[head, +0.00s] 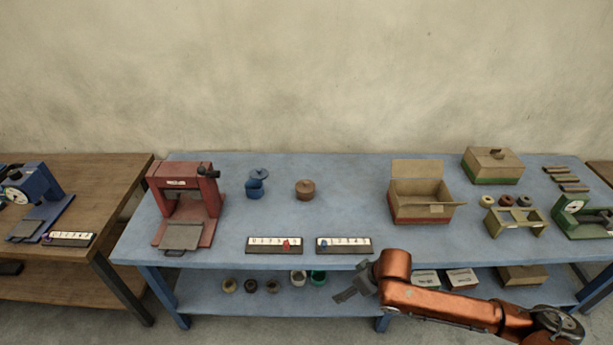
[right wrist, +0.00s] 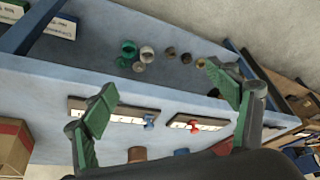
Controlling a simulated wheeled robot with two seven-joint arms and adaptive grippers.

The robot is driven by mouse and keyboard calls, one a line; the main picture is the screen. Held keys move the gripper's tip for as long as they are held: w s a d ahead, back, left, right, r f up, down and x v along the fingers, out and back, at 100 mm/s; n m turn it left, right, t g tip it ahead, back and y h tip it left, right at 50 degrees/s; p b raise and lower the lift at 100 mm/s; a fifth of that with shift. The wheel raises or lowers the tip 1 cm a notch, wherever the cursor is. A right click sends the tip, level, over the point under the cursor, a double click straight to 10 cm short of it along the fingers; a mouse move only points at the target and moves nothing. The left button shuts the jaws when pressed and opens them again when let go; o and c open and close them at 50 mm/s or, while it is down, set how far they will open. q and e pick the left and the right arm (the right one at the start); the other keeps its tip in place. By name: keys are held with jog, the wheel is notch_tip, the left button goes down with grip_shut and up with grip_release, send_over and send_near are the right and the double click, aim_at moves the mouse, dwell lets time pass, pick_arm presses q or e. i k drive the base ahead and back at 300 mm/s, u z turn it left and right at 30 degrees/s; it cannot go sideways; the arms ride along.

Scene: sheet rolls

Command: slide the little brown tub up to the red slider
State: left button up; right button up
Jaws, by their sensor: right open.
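The little brown tub (head: 305,189), round with a lid, stands on the blue table toward the back. The red slider (head: 287,245) sits near the right end of the left scale strip (head: 262,246) at the table's front. The tub is behind the slider and slightly right, well apart from it. My right gripper (head: 348,285) is open and empty off the table's front edge, right of the slider. In the right wrist view the brown tub (right wrist: 137,154) is partly cut off, and the red slider (right wrist: 182,152) shows between the open fingers (right wrist: 160,85). My left gripper is not in view.
A second strip (head: 350,245) with a blue slider lies right of the first. A blue pot (head: 256,186) stands left of the tub, a red press (head: 186,205) farther left. An open carton (head: 420,197) stands right. Table between tub and strips is clear.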

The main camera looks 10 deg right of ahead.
aim_at(301, 197)
jog(key=i, duration=1.75)
